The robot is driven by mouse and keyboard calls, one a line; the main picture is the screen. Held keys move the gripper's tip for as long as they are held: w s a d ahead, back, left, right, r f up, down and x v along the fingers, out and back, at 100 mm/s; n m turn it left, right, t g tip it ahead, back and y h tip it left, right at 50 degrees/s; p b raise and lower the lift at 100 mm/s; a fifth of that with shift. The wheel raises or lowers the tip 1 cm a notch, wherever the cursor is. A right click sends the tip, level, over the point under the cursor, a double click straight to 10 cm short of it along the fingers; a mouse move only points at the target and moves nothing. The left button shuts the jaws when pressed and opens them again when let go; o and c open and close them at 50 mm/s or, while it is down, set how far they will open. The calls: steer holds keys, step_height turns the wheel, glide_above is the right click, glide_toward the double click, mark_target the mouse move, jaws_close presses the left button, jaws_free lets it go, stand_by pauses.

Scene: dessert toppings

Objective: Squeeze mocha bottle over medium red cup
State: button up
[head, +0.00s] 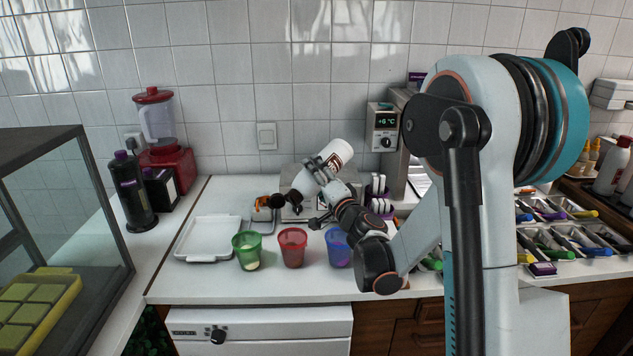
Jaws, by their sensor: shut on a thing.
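The mocha bottle (333,156), white with a dark label, is held tilted in my gripper (314,178). Its dark tip points down and left. My gripper is shut around the bottle's body. The bottle tip is above and slightly left of the red cup (293,247), between it and the green cup in the picture; exact depth is hard to judge. The red cup stands upright on the white counter, between a green cup (247,250) and a blue cup (338,247). The green cup has something pale in it. The contents of the red cup are not clear.
A white tray (187,257) lies left of the cups. A device with a display (383,125) stands behind. Blender (166,165), dark bottle (131,190) and glass case (120,215) are at left. Topping trays (553,215) and bottles (612,167) are at right. The front counter strip is clear.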

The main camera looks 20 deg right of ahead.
steer(key=shift+r+n, duration=0.15)
steer(key=shift+n, duration=0.15)
steer(key=shift+s+a+f+n+t+y+b, duration=0.1)
steer(key=shift+a+f+n+t+y+b, duration=0.1)
steer(key=shift+f+n+b, duration=0.35)
steer(key=shift+a+f+n+t+y+b, duration=0.1)
steer(key=shift+f+n+y+b, duration=0.15)
steer(key=shift+b, duration=0.45)
steer(key=shift+s+a+f+n+t+y, duration=0.15)
steer(key=shift+a+f+n+y, duration=0.1)
steer(key=shift+f+n, duration=0.3)
steer(key=shift+s+a+f+n+t+y, duration=0.1)
steer(key=shift+s+a+f+n+t, duration=0.15)
steer(key=shift+n, duration=0.5)
steer(key=shift+w, duration=0.1)
steer(key=o, duration=0.4)
steer(key=shift+c, duration=0.2)
steer(key=c, duration=0.7)
steer(key=shift+o, duration=0.2)
steer(key=o, duration=0.3)
